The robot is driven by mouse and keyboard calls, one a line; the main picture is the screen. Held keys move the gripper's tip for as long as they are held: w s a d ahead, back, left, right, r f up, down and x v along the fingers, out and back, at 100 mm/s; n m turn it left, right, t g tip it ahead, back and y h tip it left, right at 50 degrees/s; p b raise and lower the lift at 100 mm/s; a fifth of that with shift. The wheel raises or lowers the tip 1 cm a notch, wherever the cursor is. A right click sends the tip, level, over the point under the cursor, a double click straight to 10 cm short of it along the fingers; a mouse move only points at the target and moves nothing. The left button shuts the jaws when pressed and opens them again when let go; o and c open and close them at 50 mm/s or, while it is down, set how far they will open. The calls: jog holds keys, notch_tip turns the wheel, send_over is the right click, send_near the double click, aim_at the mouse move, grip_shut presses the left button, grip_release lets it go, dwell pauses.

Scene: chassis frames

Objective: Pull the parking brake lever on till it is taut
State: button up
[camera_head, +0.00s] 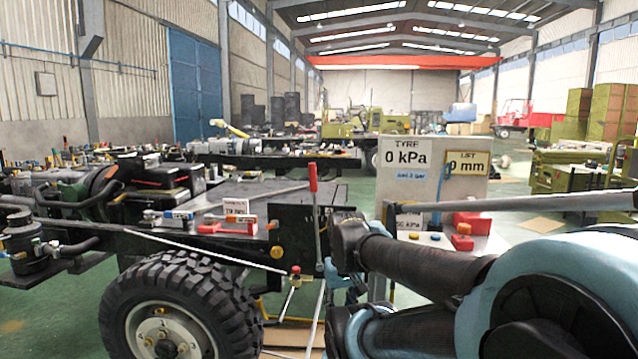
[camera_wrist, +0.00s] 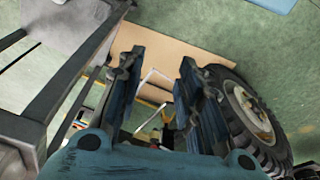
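The parking brake lever (camera_head: 315,212) stands nearly upright beside the truck chassis in the head view, with a red grip on top and a thin grey shaft. My gripper (camera_wrist: 158,68) is open in the wrist view, its two blue fingers well apart with nothing held between them. In the head view my arm reaches in from the right, and its end is just right of the lever's lower part, largely hidden behind my own links. A pale bent rod and small yellow and red parts show below, between the fingers; I cannot tell which belongs to the lever.
A large black tyre (camera_head: 168,305) stands left of the lever; it also shows in the wrist view (camera_wrist: 240,115). The chassis deck (camera_head: 260,192) carries small tools. A grey panel (camera_head: 455,190) reads "TYRE 0 kPa" and "LIFT 0 mm". Brown sheet (camera_wrist: 180,50) lies on the green floor.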

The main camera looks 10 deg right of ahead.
jog(key=shift+o, duration=1.3)
notch_tip(320, 180, up, 2)
jog(key=shift+r+n, duration=0.1)
jog(key=shift+n, duration=0.2)
notch_tip(320, 180, up, 38)
jog(key=n+g+h, duration=0.1)
jog(key=n+h, duration=0.4)
jog(key=n, duration=1.5)
send_over(316, 179)
jog(key=a, duration=0.6)
jog(key=x, duration=1.7)
jog(key=shift+a, duration=0.4)
grip_shut()
